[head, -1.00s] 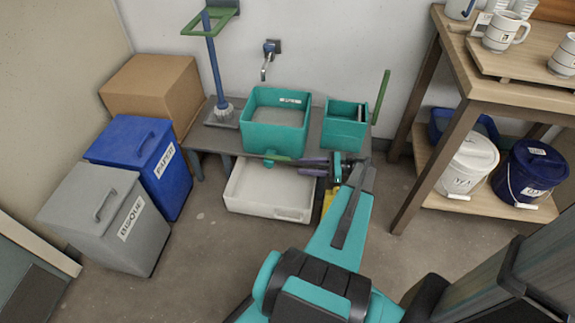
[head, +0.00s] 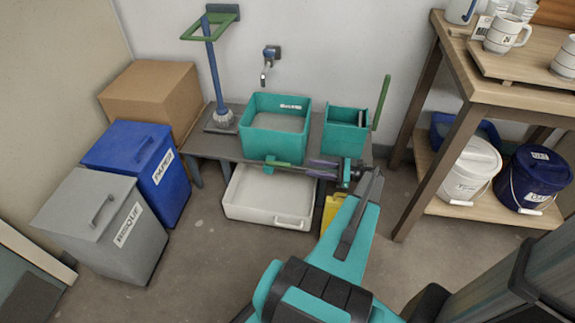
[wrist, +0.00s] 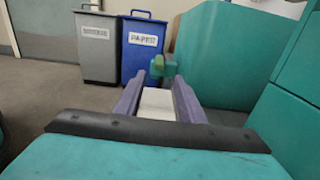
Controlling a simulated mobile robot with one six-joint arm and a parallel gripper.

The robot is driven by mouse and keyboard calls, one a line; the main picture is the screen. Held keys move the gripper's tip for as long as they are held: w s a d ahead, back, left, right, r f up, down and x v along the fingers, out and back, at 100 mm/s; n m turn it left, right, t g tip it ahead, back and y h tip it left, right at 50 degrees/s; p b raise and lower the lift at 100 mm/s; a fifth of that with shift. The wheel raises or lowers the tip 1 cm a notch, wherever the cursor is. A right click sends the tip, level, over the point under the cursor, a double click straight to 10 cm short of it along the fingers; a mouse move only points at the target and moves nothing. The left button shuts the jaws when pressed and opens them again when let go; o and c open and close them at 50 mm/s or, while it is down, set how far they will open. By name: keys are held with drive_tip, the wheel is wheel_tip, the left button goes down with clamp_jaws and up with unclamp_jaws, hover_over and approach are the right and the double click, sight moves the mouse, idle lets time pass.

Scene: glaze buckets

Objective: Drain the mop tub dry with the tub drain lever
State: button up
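The teal mop tub (head: 262,146) stands on the low grey bench and has a label inside its far wall. A flat grey surface shows inside it; I cannot tell whether it is water or the bottom. The drain lever (head: 276,161) is a green piece low on the tub's front. It also shows in the wrist view (wrist: 163,66), just beyond my fingertips. My gripper (head: 318,167) is right of the lever, in front of the bench. Its purple fingers, also in the wrist view (wrist: 158,88), stand apart with nothing held between them.
A white basin (head: 250,206) sits on the floor below the bench. A smaller teal bin (head: 342,139) stands right of the tub, and a yellow object (head: 332,207) is below it. Blue (head: 150,172) and grey (head: 105,240) lidded bins stand left. A wooden shelf (head: 450,150) stands right.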

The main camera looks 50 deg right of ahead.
sight(287, 164)
drive_tip(key=b+x, duration=0.1)
drive_tip(key=x, duration=1.1)
drive_tip(key=shift+b, duration=0.3)
